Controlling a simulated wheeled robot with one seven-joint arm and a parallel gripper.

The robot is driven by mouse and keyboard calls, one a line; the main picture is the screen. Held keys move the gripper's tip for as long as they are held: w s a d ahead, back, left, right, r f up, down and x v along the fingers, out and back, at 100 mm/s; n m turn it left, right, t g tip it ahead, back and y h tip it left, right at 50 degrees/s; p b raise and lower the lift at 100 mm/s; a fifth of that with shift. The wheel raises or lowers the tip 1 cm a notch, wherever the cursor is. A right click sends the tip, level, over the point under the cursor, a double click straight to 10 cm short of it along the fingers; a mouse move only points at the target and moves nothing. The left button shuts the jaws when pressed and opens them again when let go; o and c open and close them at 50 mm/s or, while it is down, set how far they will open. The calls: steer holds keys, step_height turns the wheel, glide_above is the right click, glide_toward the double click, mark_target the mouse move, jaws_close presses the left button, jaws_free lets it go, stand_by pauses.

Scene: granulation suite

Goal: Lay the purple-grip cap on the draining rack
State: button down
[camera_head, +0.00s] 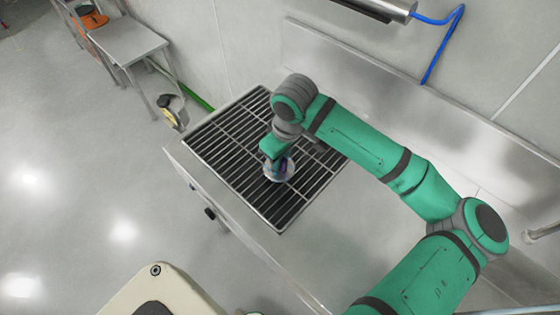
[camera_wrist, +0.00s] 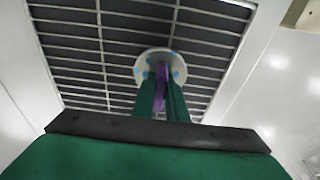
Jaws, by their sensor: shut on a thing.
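The purple-grip cap is a pale round disc with blue spots (camera_wrist: 148,58) and a purple grip (camera_wrist: 161,86) standing up from it. My gripper (camera_wrist: 162,97) is shut on the purple grip in the wrist view. In the head view the cap (camera_head: 282,172) shows below my gripper (camera_head: 276,155), over the middle of the draining rack (camera_head: 232,135). The rack is a dark tray with metal bars, and it also shows in the wrist view (camera_wrist: 75,44). I cannot tell whether the cap touches the bars.
The rack sits on a steel counter (camera_head: 330,215) with a backsplash (camera_head: 360,75) behind it. A steel tube with a blue hose (camera_head: 440,45) is on the wall above. A small steel table (camera_head: 125,40) stands at the far left. The rack's bars around the cap are bare.

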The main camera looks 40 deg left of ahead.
steer(key=shift+f, duration=0.65)
steer(key=shift+f, duration=0.1)
steer(key=c, duration=1.8)
jaws_free()
steer(key=shift+o, duration=0.2)
steer(key=r, duration=0.4)
steer(key=d+r, duration=0.1)
steer(key=r, duration=0.7)
steer(key=shift+d+r, duration=0.1)
steer(key=shift+d, duration=0.3)
